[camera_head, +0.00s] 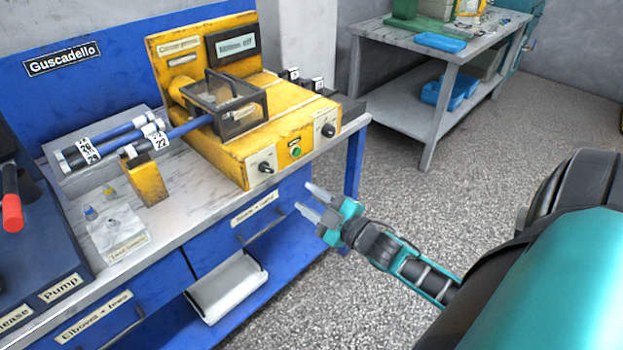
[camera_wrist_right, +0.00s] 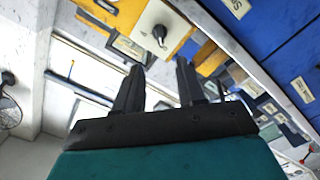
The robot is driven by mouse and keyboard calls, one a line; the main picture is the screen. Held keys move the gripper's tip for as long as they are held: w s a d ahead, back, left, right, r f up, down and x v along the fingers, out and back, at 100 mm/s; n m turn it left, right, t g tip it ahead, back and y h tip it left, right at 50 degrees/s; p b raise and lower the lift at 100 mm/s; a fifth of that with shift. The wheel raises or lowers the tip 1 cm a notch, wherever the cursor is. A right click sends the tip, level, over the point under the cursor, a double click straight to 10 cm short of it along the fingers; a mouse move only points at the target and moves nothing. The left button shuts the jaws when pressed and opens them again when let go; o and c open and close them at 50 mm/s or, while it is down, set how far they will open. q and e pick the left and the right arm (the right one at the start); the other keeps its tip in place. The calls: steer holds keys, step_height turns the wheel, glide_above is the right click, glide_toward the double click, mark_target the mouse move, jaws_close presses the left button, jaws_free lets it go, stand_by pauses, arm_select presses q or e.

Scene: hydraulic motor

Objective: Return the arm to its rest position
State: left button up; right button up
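My right gripper (camera_head: 314,203) is in the head view, in front of the blue workbench's drawers and below the bench top's front edge. Its two fingers are apart with nothing between them. In the right wrist view the same gripper (camera_wrist_right: 160,80) shows its two dark fingers spread, with a gap between them. A yellow machine (camera_head: 215,135) stands on the bench behind it, apart from the fingers. Its front knob also shows in the right wrist view (camera_wrist_right: 159,32). My left gripper is in neither view.
Blue hoses (camera_head: 125,135) and a yellow block (camera_head: 147,180) lie on the blue workbench (camera_head: 180,228). A drawer or tray (camera_head: 228,287) sticks out below. A grey table (camera_head: 395,38) with blue bins (camera_head: 450,92) stands at the back right. The speckled floor between is clear.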

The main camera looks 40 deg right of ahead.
stand_by(0.4)
steer(key=s+a+f+m+g, duration=0.2)
steer(key=s+a+f, duration=0.1)
steer(key=a, duration=0.3)
steer(key=s+a+f+m+g, duration=0.2)
steer(key=s+a+f+m, duration=0.1)
steer(key=s+a+f, duration=0.1)
steer(key=s+a+f+m+g+y, duration=0.1)
steer(key=s+a+f+m+g, duration=0.1)
steer(key=s+a, duration=0.3)
steer(key=a+f+g, duration=0.1)
steer(key=a, duration=0.2)
steer(key=shift+s+f, duration=0.15)
steer(key=shift+s, duration=0.2)
